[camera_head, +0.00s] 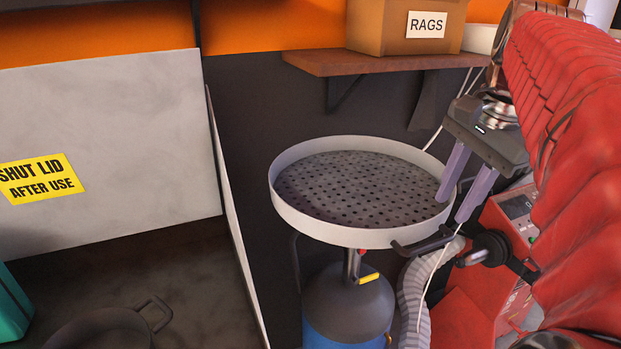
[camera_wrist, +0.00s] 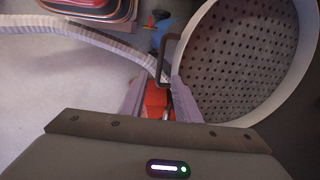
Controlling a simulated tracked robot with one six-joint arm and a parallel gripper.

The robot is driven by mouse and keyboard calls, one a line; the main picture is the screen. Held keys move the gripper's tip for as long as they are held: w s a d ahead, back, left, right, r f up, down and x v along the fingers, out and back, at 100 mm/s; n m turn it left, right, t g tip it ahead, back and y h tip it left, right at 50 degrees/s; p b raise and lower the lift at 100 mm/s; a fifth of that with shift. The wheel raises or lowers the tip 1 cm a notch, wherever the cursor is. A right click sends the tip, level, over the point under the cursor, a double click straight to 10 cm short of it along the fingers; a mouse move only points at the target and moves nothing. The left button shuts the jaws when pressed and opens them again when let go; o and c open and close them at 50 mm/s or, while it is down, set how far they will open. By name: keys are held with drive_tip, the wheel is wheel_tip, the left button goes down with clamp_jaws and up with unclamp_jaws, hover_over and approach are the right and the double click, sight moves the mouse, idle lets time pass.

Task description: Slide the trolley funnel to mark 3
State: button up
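The trolley funnel is a round pan with a white rim (camera_head: 290,205) and a grey perforated plate, standing on a post above a dark tank with a blue lower part (camera_head: 345,300). A dark bar handle (camera_head: 420,244) sticks out from its near right side. The funnel fills the right of the wrist view (camera_wrist: 240,60), with the handle (camera_wrist: 169,55) near the fingertips. My gripper (camera_head: 453,210) is open and empty, its two pale fingers pointing down beside the funnel's right rim, just above the handle. In the wrist view my gripper (camera_wrist: 158,95) also shows its fingers apart. I see no numbered marks.
A brown shelf (camera_head: 370,62) with a RAGS box (camera_head: 410,25) is on the wall behind. A ribbed hose (camera_head: 412,290) and a red machine (camera_head: 475,290) stand to the right. A grey lidded bin (camera_head: 110,140) is at left, its side edge near the funnel.

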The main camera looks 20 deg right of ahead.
sight(431, 243)
drive_tip(key=f, duration=0.3)
drive_tip(key=w+f, duration=0.1)
drive_tip(key=f, duration=0.2)
drive_tip(key=w+f, duration=0.1)
drive_tip(key=f, duration=0.2)
drive_tip(key=shift+f, duration=0.35)
drive_tip(key=shift+c, duration=0.5)
clamp_jaws()
drive_tip(key=shift+a, duration=0.2)
drive_tip(key=shift+r, duration=0.1)
